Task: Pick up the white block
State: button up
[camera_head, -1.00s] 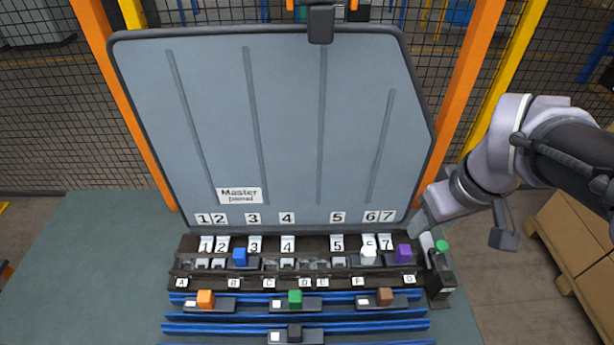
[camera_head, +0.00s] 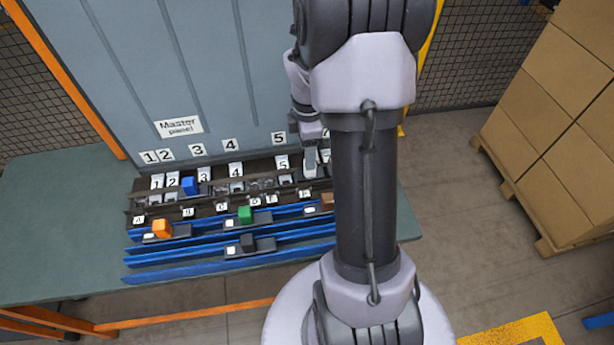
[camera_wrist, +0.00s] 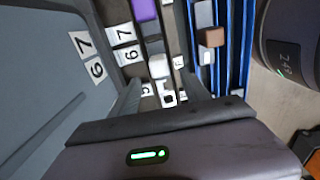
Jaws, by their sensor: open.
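The white block (camera_wrist: 159,66) sits in the dark rail near the cards marked 6 and 7 in the wrist view. In the head view my arm and gripper cover its place, so I cannot make it out there. My gripper (camera_wrist: 163,94) is open, with its jaws close to the white block. I see nothing held between them. In the head view my gripper (camera_head: 311,160) points down at the rail, right of the card marked 5. I cannot tell whether a jaw touches the block.
A purple block (camera_wrist: 145,10) stands beside it in the same rail. A brown block (camera_wrist: 211,37) is on a blue rail. Blue (camera_head: 189,186), orange (camera_head: 161,228), green (camera_head: 245,214) and black (camera_head: 248,242) blocks stand further left. The grey panel (camera_head: 150,60) rises behind. The green table (camera_head: 50,220) is clear at left.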

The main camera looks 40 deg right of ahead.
aim_at(310, 173)
jog(key=f+b, duration=0.1)
jog(key=f, duration=0.1)
jog(key=f+b, duration=0.2)
jog(key=f, duration=0.1)
jog(key=shift+d+f, duration=0.2)
jog(key=shift+f, duration=0.1)
jog(key=shift+s+r, duration=0.1)
jog(key=shift+r, duration=0.05)
jog(key=shift+c, duration=0.8)
grip_shut()
